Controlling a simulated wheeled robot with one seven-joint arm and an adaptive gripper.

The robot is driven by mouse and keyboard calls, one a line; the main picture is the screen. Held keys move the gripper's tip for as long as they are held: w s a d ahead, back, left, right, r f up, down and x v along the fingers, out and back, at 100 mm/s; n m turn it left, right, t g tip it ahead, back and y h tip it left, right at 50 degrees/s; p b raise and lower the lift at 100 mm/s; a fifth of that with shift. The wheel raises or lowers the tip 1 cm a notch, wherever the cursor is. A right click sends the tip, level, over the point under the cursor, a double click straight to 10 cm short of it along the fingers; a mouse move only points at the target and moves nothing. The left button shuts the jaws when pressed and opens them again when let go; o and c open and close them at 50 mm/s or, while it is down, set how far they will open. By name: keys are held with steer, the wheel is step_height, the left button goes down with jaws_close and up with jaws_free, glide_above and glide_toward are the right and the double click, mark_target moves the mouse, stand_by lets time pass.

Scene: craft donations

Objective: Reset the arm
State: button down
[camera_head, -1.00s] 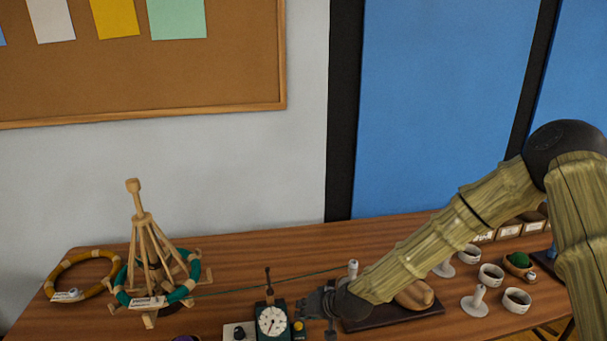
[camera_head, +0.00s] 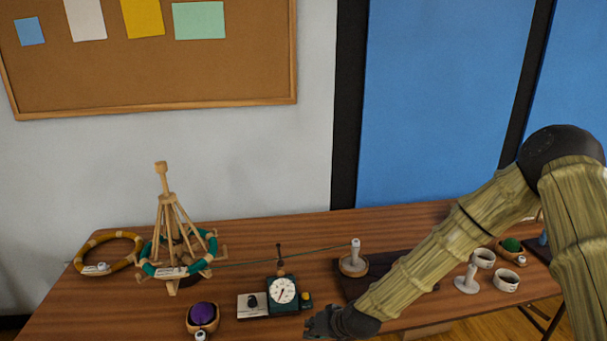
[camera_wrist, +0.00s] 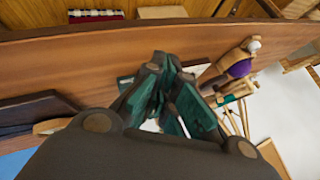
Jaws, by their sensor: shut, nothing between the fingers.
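My arm reaches in from the right in the head view and bends down toward the front of the wooden table (camera_head: 225,325). My gripper (camera_head: 318,322) is at its end, low and near the table's front edge, just right of and nearer than the dark green dial device (camera_head: 283,291). In the wrist view, my gripper (camera_wrist: 168,85) shows its dark fingers with green pads drawn together, holding nothing. The table's brown edge (camera_wrist: 90,50) runs across behind them. Part of the dark board is hidden behind my forearm in the head view.
A wooden yarn winder (camera_head: 170,225) with a green skein stands left. A purple ball (camera_head: 202,313) sits in a bowl. A green thread runs to a white spool (camera_head: 355,252). White cups (camera_head: 506,281) stand at right, near my forearm.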

steer(key=s+d+f+g+h, duration=0.15)
steer(key=s+d+f, duration=0.25)
steer(key=s+f, duration=0.6)
steer(key=s+d+f+g+h, duration=0.1)
steer(key=s+d+f, duration=0.1)
steer(key=s+d, duration=0.3)
steer(key=s+d+f+g+h, duration=0.2)
steer(key=s+d, duration=0.4)
steer(key=s, duration=0.8)
steer(key=s+d+f+g+h, duration=0.1)
steer(key=s+d, duration=0.4)
steer(key=s, duration=0.5)
steer(key=shift+s+d+f+m, duration=0.2)
steer(key=shift+d+f+m, duration=0.15)
steer(key=shift+f, duration=0.55)
steer(key=shift+h, duration=0.25)
